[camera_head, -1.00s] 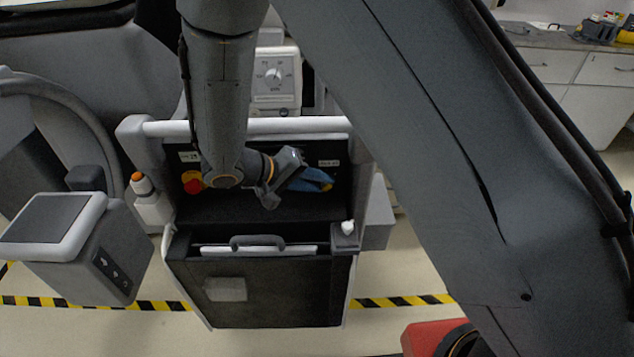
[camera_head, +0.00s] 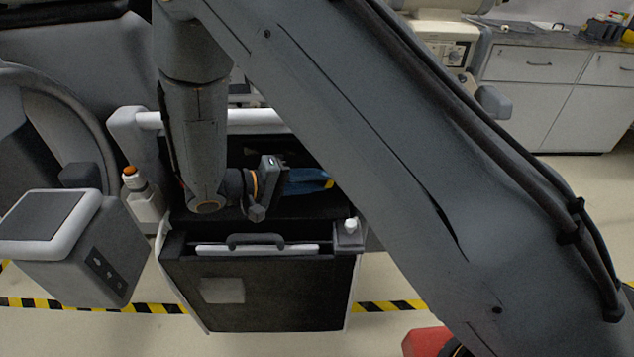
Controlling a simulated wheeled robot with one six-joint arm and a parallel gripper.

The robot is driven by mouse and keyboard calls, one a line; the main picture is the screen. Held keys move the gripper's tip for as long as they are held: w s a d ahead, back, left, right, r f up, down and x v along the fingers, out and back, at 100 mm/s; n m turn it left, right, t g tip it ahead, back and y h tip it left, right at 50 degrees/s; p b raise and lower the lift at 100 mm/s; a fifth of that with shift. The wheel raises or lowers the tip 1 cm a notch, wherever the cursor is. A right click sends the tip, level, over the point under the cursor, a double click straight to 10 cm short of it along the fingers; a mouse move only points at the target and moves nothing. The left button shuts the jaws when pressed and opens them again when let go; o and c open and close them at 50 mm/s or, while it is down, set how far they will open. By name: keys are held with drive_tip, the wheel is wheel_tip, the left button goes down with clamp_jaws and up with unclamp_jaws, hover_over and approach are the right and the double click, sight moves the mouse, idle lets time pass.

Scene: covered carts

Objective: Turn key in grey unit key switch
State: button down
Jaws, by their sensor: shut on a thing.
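The grey unit is a cart with pale rails and a dark front (camera_head: 280,300). Its recessed dark upper panel is mostly covered by my arm. My gripper (camera_head: 327,183), with blue fingers and yellow tips, reaches rightward into this recess, at the panel's right side. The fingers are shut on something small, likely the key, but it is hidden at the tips. The key switch cannot be made out, so I cannot tell its angle.
A grey console with a dark screen (camera_head: 42,217) stands at the left. An orange-topped post (camera_head: 130,172) is beside the unit's left rail. A small white knob (camera_head: 351,225) sits at its right corner. White cabinets (camera_head: 560,90) stand behind; striped floor tape (camera_head: 390,305) runs in front.

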drive_tip(key=shift+f+h, duration=0.15)
drive_tip(key=shift+h, duration=0.35)
drive_tip(key=shift+b, duration=0.3)
